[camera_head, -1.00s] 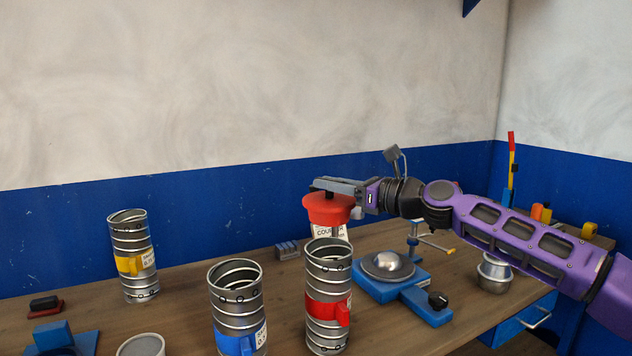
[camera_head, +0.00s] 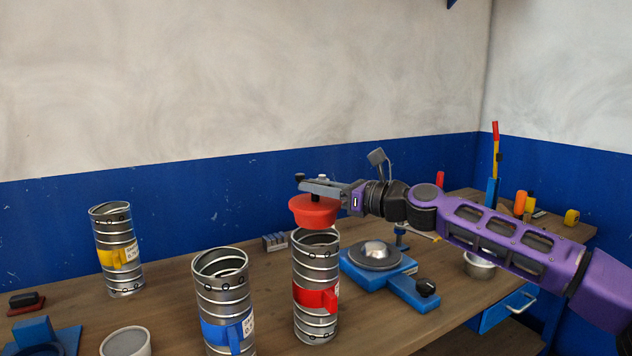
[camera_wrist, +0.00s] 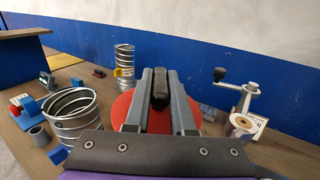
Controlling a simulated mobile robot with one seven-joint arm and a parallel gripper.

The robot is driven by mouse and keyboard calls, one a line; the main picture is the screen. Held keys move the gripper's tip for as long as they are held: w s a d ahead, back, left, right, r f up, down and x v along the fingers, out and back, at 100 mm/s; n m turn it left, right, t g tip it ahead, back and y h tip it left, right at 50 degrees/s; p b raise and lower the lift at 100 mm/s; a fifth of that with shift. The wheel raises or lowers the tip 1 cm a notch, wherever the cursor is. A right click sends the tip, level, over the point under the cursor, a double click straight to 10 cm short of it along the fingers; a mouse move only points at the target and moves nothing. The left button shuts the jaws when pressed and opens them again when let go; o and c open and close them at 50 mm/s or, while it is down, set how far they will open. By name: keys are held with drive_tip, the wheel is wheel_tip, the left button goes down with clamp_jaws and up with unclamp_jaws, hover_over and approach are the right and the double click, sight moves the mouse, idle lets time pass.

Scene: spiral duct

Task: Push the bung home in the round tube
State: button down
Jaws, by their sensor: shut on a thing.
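The red bung (camera_head: 313,212) is a tapered plug with a dark knob on top. My gripper (camera_head: 318,187) is shut on that knob and holds the bung roughly level. The bung is over the mouth of the round metal tube with the red band (camera_head: 316,290). Part of the tube's open mouth shows below the bung, so it is not seated; whether its lower edge touches the rim I cannot tell. In the wrist view, my gripper's fingers (camera_wrist: 160,95) close on the dark knob, with the red bung (camera_wrist: 122,108) beneath; the tube under it is hidden.
A blue-banded tube (camera_head: 224,300) stands close on the left, and a yellow-banded tube (camera_head: 117,250) farther back. A blue fixture with a metal dome (camera_head: 374,254) is right of the red-banded tube. A pale round cap (camera_head: 126,341) lies at the front left.

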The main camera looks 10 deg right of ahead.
sight(317, 216)
drive_tip(key=shift+f+b, duration=0.35)
drive_tip(key=shift+f, duration=0.6)
drive_tip(key=shift+p, duration=0.85)
idle(1.0)
drive_tip(key=shift+f+b, duration=1.2)
drive_tip(key=shift+f, duration=1.1)
drive_tip(key=c, duration=0.7)
unclamp_jaws()
drive_tip(key=v, duration=1.7)
drive_tip(key=shift+s+d+p, duration=0.1)
drive_tip(key=shift+d+p, duration=0.1)
drive_tip(key=shift+p, duration=0.2)
